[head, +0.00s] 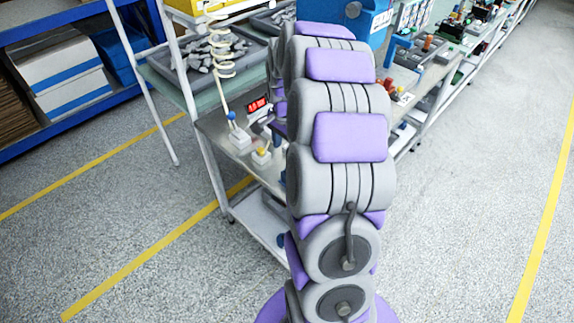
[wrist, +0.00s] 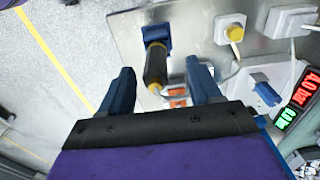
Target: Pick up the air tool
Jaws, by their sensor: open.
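In the wrist view, what looks like the air tool, a dark cylindrical body (wrist: 156,66) with a yellowish end, sits at a blue holder (wrist: 155,36) on the metal bench top. My gripper (wrist: 160,68) is open, with one blue finger on each side of the dark body in the picture. I see no contact, and cannot tell how far the fingers are above it. In the head view my arm hides the gripper and the tool.
Beside the tool are white boxes with a yellow knob (wrist: 235,33) and a blue knob (wrist: 267,92), and a lit pressure display (wrist: 297,100). A coiled hose (head: 221,55) hangs over the bench (head: 216,136). A grey parts tray (head: 180,66) stands behind. Open floor lies right.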

